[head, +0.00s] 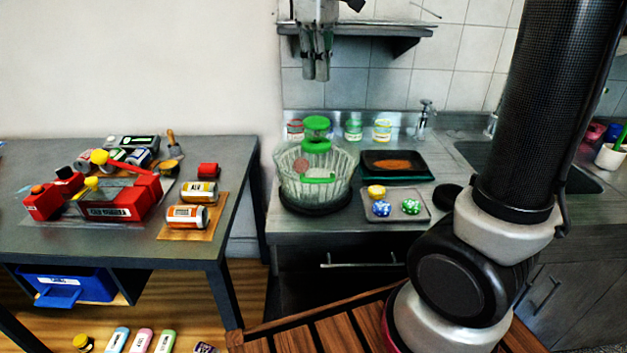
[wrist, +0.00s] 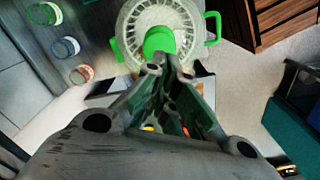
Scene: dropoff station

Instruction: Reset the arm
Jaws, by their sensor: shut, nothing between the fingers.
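My gripper (head: 316,66) hangs fingers-down at the top middle of the head view, above the counter and in front of the wall shelf. In the wrist view my gripper (wrist: 172,75) has its fingertips together with nothing between them. My arm (head: 520,100) stands at the right of the head view. Below my gripper is a clear ribbed bowl (head: 340,190) with green handles and a green knob. It also shows at the top of the wrist view (wrist: 135,30). My gripper is apart from it.
A tray (head: 425,212) with blue, green and yellow pieces and a dark pan (head: 375,170) sit right of the bowl. Several jars (head: 353,130) stand behind. A sink (head: 480,158) is at the right. The left table (head: 222,165) holds a red device (head: 110,205) and cans (head: 187,217).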

